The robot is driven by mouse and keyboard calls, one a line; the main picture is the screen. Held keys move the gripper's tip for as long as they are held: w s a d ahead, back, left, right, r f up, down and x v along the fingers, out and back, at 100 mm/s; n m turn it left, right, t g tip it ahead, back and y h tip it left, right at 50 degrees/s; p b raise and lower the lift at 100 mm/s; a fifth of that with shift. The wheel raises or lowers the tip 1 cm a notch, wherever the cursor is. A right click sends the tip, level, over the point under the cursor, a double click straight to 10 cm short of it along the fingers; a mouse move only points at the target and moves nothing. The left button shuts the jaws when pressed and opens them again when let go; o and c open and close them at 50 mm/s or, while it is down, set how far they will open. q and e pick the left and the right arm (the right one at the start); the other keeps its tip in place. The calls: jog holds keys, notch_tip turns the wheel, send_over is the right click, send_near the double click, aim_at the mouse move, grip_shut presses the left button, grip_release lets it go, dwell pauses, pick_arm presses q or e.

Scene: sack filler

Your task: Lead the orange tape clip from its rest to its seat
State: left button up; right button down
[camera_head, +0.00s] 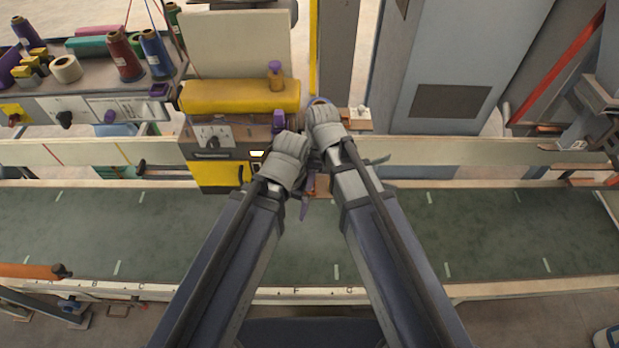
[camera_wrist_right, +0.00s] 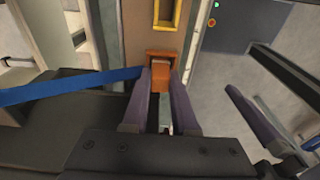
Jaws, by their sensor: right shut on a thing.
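The orange tape clip (camera_wrist_right: 160,78) shows in the right wrist view, between the two purple fingers of my right gripper (camera_wrist_right: 165,88), which is shut on it. A blue tape (camera_wrist_right: 70,86) runs from the left up to the fingers beside the clip. A yellow frame (camera_wrist_right: 167,13) on a brown board lies just beyond the clip, apart from it. In the head view, my right gripper (camera_head: 323,116) is at the machine's front edge, and its fingertips and the clip are hidden. My left gripper (camera_head: 288,160) is close beside it, and its jaw state is unclear.
A yellow machine block (camera_head: 240,97) with a knob panel stands left of my grippers. Spools (camera_head: 124,58) stand on the left bench. A long pale rail (camera_head: 450,152) crosses behind the green belt (camera_head: 500,230), which is mostly clear. A grey cabinet (camera_head: 440,70) stands behind right.

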jog(key=c, duration=0.6)
grip_release()
jog(key=shift+r, duration=0.15)
jog(key=r+p, duration=0.5)
jog(key=d+r+p, duration=0.1)
jog(key=r+p, duration=0.1)
jog(key=shift+r+p, duration=0.3)
jog(key=shift+p, duration=0.1)
jog(key=shift+f, duration=0.1)
